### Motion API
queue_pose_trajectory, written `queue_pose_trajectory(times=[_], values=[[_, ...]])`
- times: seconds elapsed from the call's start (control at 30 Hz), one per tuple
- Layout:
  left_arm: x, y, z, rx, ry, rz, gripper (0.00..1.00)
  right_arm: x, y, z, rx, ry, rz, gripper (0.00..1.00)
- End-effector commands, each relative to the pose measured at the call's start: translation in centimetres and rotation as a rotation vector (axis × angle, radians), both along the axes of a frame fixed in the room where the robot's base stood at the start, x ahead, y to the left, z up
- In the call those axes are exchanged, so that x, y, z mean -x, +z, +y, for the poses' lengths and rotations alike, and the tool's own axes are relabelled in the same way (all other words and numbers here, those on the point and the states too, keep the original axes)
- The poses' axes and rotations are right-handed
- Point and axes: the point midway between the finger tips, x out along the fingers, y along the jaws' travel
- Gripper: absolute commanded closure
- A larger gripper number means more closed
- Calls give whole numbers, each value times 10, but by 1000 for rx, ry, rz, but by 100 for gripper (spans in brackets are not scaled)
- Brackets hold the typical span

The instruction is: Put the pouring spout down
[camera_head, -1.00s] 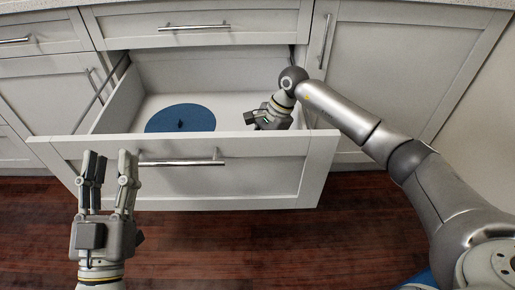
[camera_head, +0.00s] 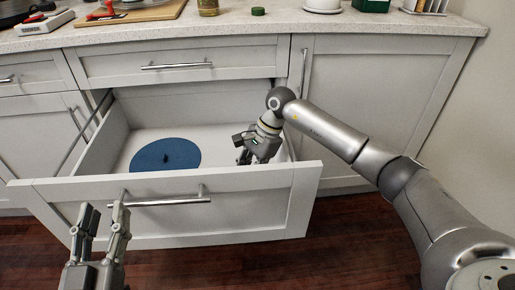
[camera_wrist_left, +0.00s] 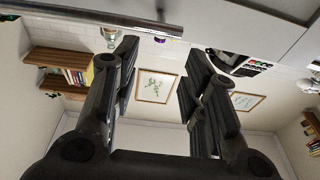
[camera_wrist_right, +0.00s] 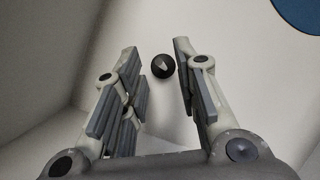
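The pouring spout seems to be the small dark round piece with a pale tip (camera_wrist_right: 163,66), seen in the right wrist view against the white drawer floor. It shows between and just past the fingertips of my right gripper (camera_wrist_right: 160,68), close to the right-hand finger; I cannot tell whether they touch. The fingers are apart and not closed on it. In the head view my right gripper (camera_head: 243,156) reaches down inside the open drawer (camera_head: 238,186), hiding the spout. My left gripper (camera_head: 103,212) is open and empty in front of the drawer; its fingers also show in the left wrist view (camera_wrist_left: 158,55).
A blue disc with a dark knob (camera_head: 165,154) lies on the drawer floor, left of my right gripper. The drawer walls surround that hand. The countertop (camera_head: 235,25) above holds a cutting board (camera_head: 130,14), a jar (camera_head: 208,7) and a green lid (camera_head: 258,11).

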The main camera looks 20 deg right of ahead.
Motion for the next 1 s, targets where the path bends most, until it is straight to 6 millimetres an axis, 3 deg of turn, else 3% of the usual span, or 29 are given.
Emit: queue_pose_trajectory(times=[0.3, 0.5, 0.7, 1.0], values=[[0, -50, 7, -73, 16, 277, 60, -1, 49, -21, 0, 0, -2, 72], [6, -75, 13, -104, 25, 405, 60, -1, 70, -30, 2, 0, -2, 72], [10, -87, 15, -119, 28, 462, 60, 0, 78, -34, 0, 1, 0, 72], [11, -88, 15, -120, 29, 469, 60, 0, 79, -35, 0, 1, 0, 72]])
